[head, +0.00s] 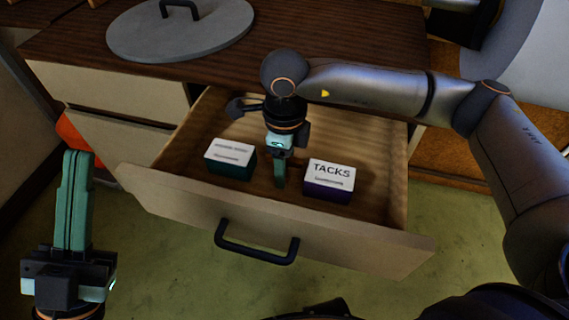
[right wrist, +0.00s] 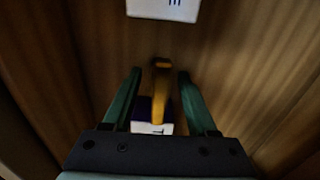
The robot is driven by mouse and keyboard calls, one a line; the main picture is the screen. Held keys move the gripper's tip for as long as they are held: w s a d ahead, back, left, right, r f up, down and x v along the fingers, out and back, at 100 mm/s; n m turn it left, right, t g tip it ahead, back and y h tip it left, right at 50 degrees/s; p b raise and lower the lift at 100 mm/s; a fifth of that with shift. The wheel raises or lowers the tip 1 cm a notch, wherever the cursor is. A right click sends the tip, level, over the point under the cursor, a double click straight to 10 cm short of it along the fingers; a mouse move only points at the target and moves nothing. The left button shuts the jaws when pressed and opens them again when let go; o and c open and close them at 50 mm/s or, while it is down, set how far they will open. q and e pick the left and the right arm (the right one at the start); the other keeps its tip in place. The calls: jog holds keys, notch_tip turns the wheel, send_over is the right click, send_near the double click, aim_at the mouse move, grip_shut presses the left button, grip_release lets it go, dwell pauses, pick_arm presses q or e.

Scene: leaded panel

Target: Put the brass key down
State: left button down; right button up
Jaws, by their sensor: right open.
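The brass key (right wrist: 161,88) shows in the right wrist view, between the two fingers of my right gripper (right wrist: 157,85). These fingers stand apart. I cannot tell whether the key touches the drawer floor. In the head view my right gripper (head: 280,182) points down into the open drawer (head: 374,235), between two small boxes, and the key cannot be made out there. My left gripper (head: 76,157) is at the lower left, outside the drawer, fingers pointing up and together, with nothing seen in them.
A white-topped box with teal sides (head: 230,155) stands left of my right gripper, and a purple box labelled TACKS (head: 329,180) stands right of it. The drawer's black handle (head: 256,252) is at the front. A grey round lid (head: 181,30) lies on the wooden top.

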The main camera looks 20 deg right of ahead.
notch_tip(320, 180, up, 6)
jog(key=p, duration=0.3)
jog(key=shift+p, duration=0.3)
pick_arm(q)
notch_tip(320, 180, up, 5)
jog(key=w+y+p, duration=0.1)
jog(key=y+p, duration=0.1)
pick_arm(e)
notch_tip(320, 180, up, 4)
jog(key=shift+f, duration=0.1)
pick_arm(q)
jog(key=w+a+f+n+g+y, duration=0.1)
jog(key=w+f+n+y, duration=0.1)
jog(key=f, duration=0.3)
jog(key=w+f+n+y+p, duration=0.1)
jog(key=w+f+n+y, duration=0.2)
jog(key=f+y, duration=0.1)
jog(key=shift+a+f+g, duration=0.35)
jog(key=shift+f+g, duration=0.05)
jog(key=shift+f, duration=0.1)
pick_arm(e)
jog(key=shift+r, duration=0.95)
pick_arm(q)
jog(key=shift+w+r, duration=0.1)
